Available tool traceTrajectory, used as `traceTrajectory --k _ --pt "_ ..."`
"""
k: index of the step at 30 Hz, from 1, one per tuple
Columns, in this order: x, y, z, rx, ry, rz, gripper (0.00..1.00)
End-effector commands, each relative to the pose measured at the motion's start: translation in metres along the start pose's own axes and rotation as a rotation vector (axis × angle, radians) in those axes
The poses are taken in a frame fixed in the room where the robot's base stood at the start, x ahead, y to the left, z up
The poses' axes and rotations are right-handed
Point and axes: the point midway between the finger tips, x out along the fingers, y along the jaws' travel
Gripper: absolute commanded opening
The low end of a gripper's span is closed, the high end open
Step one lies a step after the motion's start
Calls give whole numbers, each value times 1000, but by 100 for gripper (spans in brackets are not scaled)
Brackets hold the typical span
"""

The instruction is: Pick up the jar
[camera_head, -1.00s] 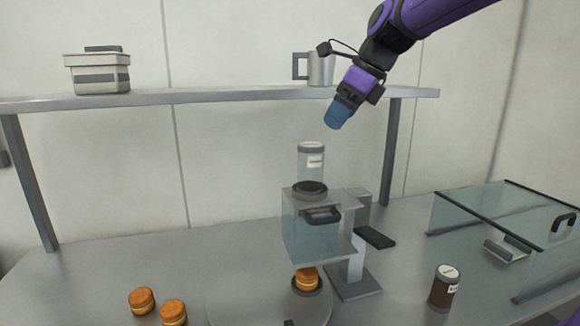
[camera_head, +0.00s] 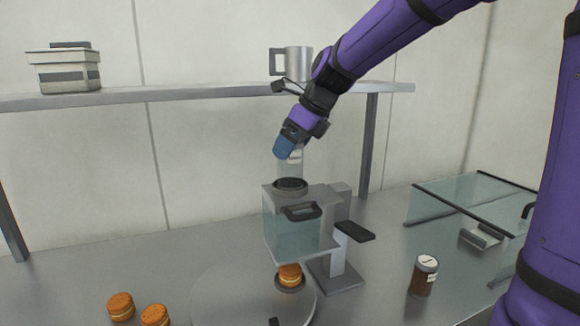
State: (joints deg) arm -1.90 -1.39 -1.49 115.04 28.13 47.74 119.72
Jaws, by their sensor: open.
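A clear jar (camera_head: 290,170) with a pale label stands upright on top of the glass-sided machine (camera_head: 291,232). My gripper (camera_head: 282,152) is at the jar's upper end, tilted down to the left, and hides its lid. Its blue fingers overlap the jar in the picture; I cannot tell whether they are around it or in front of it. The gripper is open. A second jar (camera_head: 423,280), brown with a white lid and label, stands on the table at the right, away from the gripper.
A shelf (camera_head: 190,95) above the table carries a lidded box (camera_head: 66,72) and a metal mug (camera_head: 298,62). A burger-like bun (camera_head: 290,275) sits under the machine above a round plate (camera_head: 235,295). More buns (camera_head: 121,307) lie left. A glass case (camera_head: 465,215) stands right.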

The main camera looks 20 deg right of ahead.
Motion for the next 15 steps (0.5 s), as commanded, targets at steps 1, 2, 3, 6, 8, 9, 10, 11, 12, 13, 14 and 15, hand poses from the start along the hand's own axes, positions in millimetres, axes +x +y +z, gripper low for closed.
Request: traceTrajectory --k 1,2,3,6,8,9,10,11,12,13,14,15 --pt "6 0 0 0 1 1 95" --pt "8 0 0 -1 1 1 95" --pt "10 0 0 -1 0 0 95" --pt "12 0 0 -1 0 -1 95" --pt "12 0 0 -1 0 -1 95" --pt "12 0 0 -1 0 -1 95" --pt "12 0 0 -1 0 -1 95" --pt "12 0 0 -1 0 -1 95" --pt "12 0 0 -1 0 -1 88" --pt "12 0 0 -1 0 -1 81" --pt "12 0 0 -1 0 -1 74" --pt "12 0 0 -1 0 -1 65"
